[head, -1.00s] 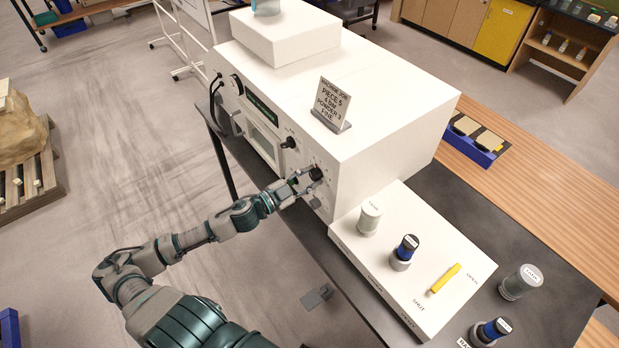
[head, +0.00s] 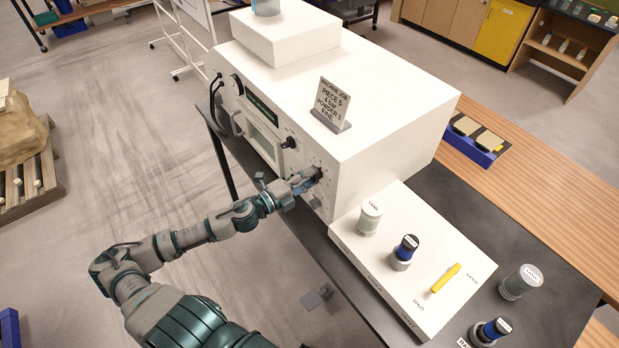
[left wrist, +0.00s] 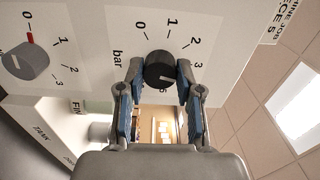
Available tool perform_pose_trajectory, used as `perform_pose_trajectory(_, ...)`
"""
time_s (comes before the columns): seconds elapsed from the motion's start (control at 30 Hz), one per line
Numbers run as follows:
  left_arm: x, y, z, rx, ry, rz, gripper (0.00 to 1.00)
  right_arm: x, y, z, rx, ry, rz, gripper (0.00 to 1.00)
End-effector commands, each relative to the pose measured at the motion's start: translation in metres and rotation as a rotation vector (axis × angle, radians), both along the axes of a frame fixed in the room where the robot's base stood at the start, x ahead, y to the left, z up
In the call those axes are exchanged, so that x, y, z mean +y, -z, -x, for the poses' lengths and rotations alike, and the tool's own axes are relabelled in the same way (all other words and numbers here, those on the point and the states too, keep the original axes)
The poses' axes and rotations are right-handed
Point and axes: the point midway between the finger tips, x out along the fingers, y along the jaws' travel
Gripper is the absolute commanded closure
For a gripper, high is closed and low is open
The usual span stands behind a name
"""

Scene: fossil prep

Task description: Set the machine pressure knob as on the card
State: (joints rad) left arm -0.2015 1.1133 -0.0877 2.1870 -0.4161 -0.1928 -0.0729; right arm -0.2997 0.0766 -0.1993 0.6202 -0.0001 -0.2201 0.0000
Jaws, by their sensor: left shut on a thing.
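The black pressure knob (left wrist: 160,70) sits on the white machine's front, beside the word "bar" and a number scale. My left gripper (head: 314,176) is at the machine front. Its two blue-padded fingers also show in the left wrist view (left wrist: 160,84), shut on the knob from both sides. A pale pointer line on the knob points to the lower right, seemingly past 3; fingers hide some scale numbers. My right gripper is not in view.
A grey knob (left wrist: 27,60) with a red mark near 0 is beside the pressure knob. Another black knob (head: 289,143) is farther along the front. A white stand (head: 400,290) with containers and a yellow piece (head: 446,278) is to the right.

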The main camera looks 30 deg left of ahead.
Motion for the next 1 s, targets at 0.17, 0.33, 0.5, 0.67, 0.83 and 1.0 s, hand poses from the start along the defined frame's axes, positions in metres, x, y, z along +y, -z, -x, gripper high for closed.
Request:
perform_pose_trajectory(0.17,0.0001,0.0071,0.0010,-0.049,0.000,-0.154,1.00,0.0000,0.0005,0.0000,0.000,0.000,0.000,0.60)
perform_pose_trajectory(0.33,-0.0001,0.0071,0.0011,-0.107,0.002,-0.294,1.00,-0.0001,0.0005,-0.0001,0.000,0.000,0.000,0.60)
perform_pose_trajectory(0.5,-0.0003,0.0070,0.0012,-0.158,0.003,-0.415,1.00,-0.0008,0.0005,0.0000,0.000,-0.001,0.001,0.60)
perform_pose_trajectory(0.67,-0.0002,0.0066,0.0012,-0.194,0.003,-0.502,1.00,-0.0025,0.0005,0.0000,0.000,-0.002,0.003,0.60)
perform_pose_trajectory(0.83,-0.0002,0.0065,0.0011,-0.219,0.004,-0.562,1.00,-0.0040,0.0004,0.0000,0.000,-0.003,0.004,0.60)
perform_pose_trajectory(1.0,-0.0004,0.0064,0.0011,-0.233,0.004,-0.594,1.00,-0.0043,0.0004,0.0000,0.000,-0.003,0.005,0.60)
